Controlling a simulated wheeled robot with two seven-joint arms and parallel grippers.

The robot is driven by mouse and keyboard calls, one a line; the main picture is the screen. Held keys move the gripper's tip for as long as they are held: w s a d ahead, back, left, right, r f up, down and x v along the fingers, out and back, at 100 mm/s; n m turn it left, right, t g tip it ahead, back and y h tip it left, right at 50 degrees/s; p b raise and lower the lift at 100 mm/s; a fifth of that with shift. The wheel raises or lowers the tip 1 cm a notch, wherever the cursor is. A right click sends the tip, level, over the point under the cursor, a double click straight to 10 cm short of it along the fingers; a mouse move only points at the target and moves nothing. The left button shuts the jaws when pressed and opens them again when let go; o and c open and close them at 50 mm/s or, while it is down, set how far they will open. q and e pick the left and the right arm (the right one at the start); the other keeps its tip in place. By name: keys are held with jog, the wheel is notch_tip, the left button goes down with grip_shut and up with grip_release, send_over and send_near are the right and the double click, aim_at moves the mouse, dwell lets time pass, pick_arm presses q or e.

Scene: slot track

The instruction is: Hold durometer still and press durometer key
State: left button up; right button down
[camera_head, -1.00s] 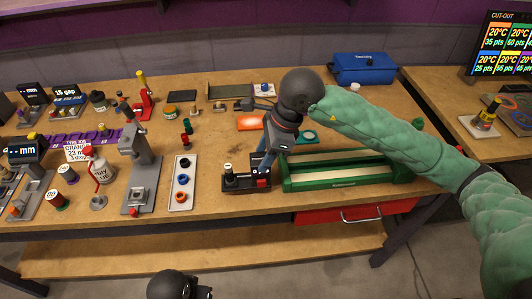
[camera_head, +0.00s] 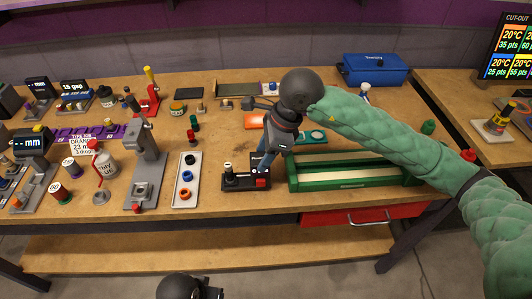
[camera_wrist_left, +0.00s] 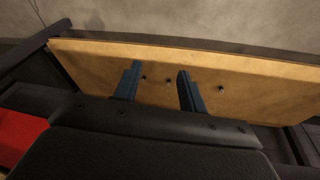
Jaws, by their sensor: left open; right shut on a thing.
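A small black device with a red key (camera_head: 262,183), which I take for the durometer (camera_head: 236,182), sits near the front edge of the bench. My right gripper (camera_head: 264,166) comes down on it from above, its blue fingers shut on it beside the red key. The fingertips are partly hidden against the device. In the left wrist view my left gripper (camera_wrist_left: 158,84) is open and empty, its two blue fingers apart above a wooden board. In the head view only a dark part of my left arm shows at the bottom edge.
A white tray with rings (camera_head: 187,203) and a grey press stand (camera_head: 144,165) stand to the left of the durometer. A green-framed rack (camera_head: 350,183) is close on the right, with a red drawer (camera_head: 365,214) below. A lower shelf (camera_head: 210,247) runs under the bench.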

jog(key=shift+w+a+f+b, duration=0.2)
jog(key=shift+a+f+b, duration=0.1)
jog(key=shift+f+b, duration=0.1)
jog(key=shift+w+a+f+b, duration=0.2)
jog(key=shift+a+f+b, duration=0.05)
jog(key=shift+a+b, duration=0.1)
pick_arm(q)
jog(key=d+f, duration=0.1)
jog(key=w+d+f, duration=0.1)
jog(key=f, duration=0.1)
jog(key=shift+d+t+h, duration=0.15)
jog(key=shift+t+h, duration=0.15)
pick_arm(e)
jog(key=shift+f, duration=0.1)
pick_arm(q)
jog(key=shift+d, duration=0.1)
jog(key=shift+d, duration=0.1)
jog(key=shift+f+b, duration=0.3)
jog(key=shift+b, duration=0.15)
pick_arm(e)
jog(key=shift+f, duration=0.2)
dwell(1.1)
